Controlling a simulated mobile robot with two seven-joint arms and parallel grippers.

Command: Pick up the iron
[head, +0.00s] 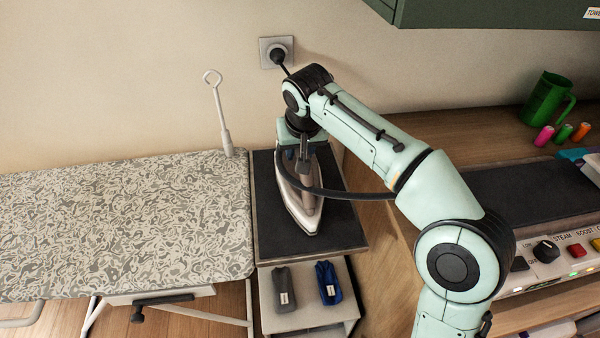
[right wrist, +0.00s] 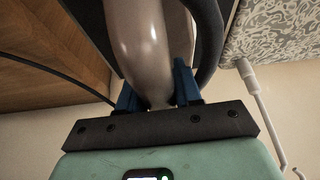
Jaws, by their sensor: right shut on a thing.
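The iron (head: 299,204) has a pale body and sits on the dark top (head: 336,229) of a small shelf unit, its pointed end toward me. My right gripper (head: 298,155) reaches down over its rear end. In the right wrist view the iron (right wrist: 147,50) fills the middle, and the blue fingers of my right gripper (right wrist: 156,98) are shut on its pale rear part. I cannot tell whether the iron is lifted off the surface. My left gripper is not in view.
An ironing board (head: 120,222) with patterned cover stands close on the left. A dark cord (head: 340,193) loops beside the iron. A wooden counter with a control panel (head: 556,262) and a green jug (head: 546,99) is on the right. Two small pouches, grey (head: 284,289) and blue (head: 328,282), lie on the lower shelf.

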